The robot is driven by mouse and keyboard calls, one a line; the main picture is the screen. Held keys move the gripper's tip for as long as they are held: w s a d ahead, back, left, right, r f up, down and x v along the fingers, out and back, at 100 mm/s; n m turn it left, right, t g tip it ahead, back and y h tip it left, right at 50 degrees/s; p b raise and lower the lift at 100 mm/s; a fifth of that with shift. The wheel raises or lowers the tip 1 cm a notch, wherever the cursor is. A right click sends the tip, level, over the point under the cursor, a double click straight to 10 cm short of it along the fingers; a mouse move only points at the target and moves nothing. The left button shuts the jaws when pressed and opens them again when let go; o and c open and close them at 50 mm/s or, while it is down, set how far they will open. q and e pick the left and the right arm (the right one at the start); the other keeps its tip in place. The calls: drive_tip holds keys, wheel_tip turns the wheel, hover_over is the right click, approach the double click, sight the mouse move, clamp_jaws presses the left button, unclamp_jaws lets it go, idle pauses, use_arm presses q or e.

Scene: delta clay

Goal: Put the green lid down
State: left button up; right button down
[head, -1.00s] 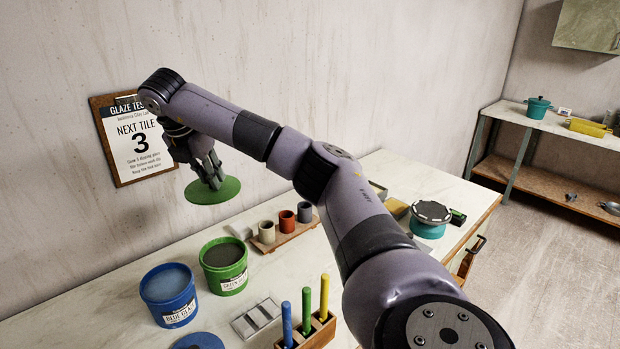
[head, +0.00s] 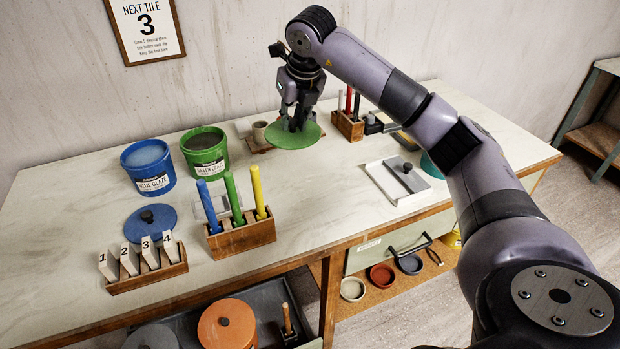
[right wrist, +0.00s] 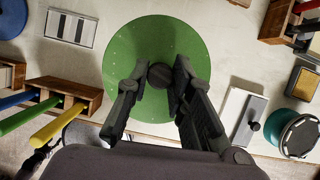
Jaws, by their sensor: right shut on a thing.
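The green lid (head: 301,136) is a flat round disc held level under my right gripper (head: 293,118), above the table to the right of the green bucket. In the right wrist view the lid (right wrist: 140,40) fills the upper middle, and the right gripper (right wrist: 158,76) is shut on its dark knob. The green glaze bucket (head: 205,152) stands open on the table, its glaze showing. The table (head: 300,195) lies below the lid; I cannot tell the exact gap. My left gripper is in no view.
The blue glaze bucket (head: 148,168) is open, with its blue lid (head: 150,222) on the table in front. A wooden holder (head: 242,238) carries colored sticks. Numbered tiles stand in a rack (head: 146,277). A white tray (head: 385,185) lies right. Tabletop between holder and tray is clear.

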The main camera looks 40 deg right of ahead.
sight(293, 133)
wheel_tip(293, 133, down, 5)
drive_tip(key=shift+w+a+p, duration=0.1)
drive_tip(key=shift+a+p, duration=0.05)
drive_tip(key=shift+p, duration=0.15)
wheel_tip(293, 133, down, 9)
drive_tip(key=shift+r+p, duration=0.2)
drive_tip(key=shift+p, duration=0.4)
wheel_tip(293, 133, down, 4)
drive_tip(key=shift+r+p, duration=0.25)
drive_tip(key=shift+p, duration=0.05)
drive_tip(key=shift+f, duration=0.2)
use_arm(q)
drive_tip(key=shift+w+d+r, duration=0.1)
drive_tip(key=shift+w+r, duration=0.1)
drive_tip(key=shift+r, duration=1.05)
